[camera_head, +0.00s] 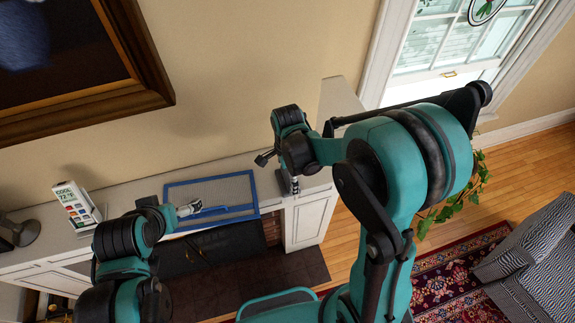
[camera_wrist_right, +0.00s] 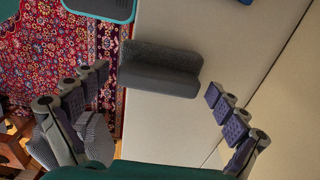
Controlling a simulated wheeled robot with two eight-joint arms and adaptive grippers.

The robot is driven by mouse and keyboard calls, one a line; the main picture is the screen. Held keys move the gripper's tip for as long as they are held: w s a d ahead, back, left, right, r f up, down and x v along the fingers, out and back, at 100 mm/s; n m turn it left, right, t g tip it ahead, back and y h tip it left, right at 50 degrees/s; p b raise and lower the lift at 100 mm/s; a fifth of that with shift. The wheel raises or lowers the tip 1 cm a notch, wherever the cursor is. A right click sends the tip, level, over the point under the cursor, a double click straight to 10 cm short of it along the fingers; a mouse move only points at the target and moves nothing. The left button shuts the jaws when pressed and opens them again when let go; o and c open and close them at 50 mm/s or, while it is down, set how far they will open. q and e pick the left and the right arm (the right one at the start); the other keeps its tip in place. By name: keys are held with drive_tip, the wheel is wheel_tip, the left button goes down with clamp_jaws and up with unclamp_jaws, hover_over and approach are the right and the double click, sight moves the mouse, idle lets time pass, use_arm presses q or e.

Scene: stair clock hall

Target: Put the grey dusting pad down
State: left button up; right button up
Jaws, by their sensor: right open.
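The grey dusting pad (camera_wrist_right: 160,72) shows in the right wrist view as a dark, ridged block over the pale mantel shelf (camera_wrist_right: 175,125). Its left end reaches the shelf's edge, with the rug beyond. My right gripper (camera_wrist_right: 160,98) is open, with its fingers spread apart on either side and the pad between and beyond them, untouched. In the head view my right gripper (camera_head: 279,172) is above the right part of the mantel, and the pad is hard to make out there. My left gripper (camera_head: 190,209) is at the blue-framed tray (camera_head: 166,195); its fingers are too small to read.
A white thermostat-like display (camera_head: 76,205) stands on the mantel at left. A framed picture (camera_head: 150,90) hangs above. A patterned armchair (camera_head: 535,265), rug (camera_head: 440,280) and plant (camera_head: 440,212) are at right.

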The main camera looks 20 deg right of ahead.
wheel_tip(320, 180, up, 12)
drive_tip(key=s+d+r+n+t, duration=0.1)
drive_tip(key=s+d+n+t, duration=0.1)
drive_tip(key=s+n, duration=0.3)
drive_tip(key=s+d+r+n+t, duration=0.1)
drive_tip(key=s+n+t, duration=0.4)
drive_tip(key=n, duration=0.7)
drive_tip(key=shift+s+d+r+n, duration=0.15)
drive_tip(key=shift+d+r+n, duration=0.2)
drive_tip(key=shift+d, duration=0.5)
